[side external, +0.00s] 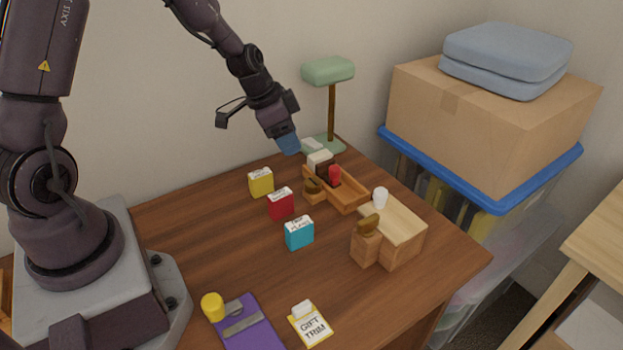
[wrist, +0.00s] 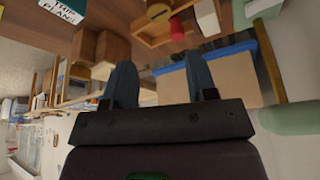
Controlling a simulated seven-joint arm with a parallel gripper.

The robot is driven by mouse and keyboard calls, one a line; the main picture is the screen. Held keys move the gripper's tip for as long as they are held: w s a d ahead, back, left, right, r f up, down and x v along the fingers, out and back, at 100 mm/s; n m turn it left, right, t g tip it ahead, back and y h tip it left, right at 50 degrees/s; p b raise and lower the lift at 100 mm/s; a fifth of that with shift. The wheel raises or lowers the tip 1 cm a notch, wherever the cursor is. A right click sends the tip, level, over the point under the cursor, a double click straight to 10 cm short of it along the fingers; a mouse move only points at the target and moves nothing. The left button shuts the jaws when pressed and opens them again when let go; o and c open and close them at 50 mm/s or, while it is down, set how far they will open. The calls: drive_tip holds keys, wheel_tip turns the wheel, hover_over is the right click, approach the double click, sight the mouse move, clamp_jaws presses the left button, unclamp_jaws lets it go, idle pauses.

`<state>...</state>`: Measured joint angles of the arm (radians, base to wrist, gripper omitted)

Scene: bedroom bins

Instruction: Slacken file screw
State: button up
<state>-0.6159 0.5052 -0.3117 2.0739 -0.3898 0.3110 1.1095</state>
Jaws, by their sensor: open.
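A long wooden file tray (side external: 347,194) stands on the desk with upright pieces in it, one of them red (side external: 334,176). A brown wooden screw knob (side external: 313,186) is at its left end. The tray (wrist: 152,37) shows at the top there.
Yellow (side external: 261,183), red (side external: 281,204) and teal (side external: 299,233) labelled blocks stand left of the tray. A green lamp (side external: 329,71) rises behind it. A light wooden box (side external: 405,233) with a white cup (side external: 380,196) is at right. The desk's left middle is clear.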

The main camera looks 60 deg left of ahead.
sight(313, 182)
drive_tip(key=x, duration=1.2)
drive_tip(key=shift+f, duration=0.3)
drive_tip(key=shift+c, duration=0.5)
drive_tip(key=c, duration=0.5)
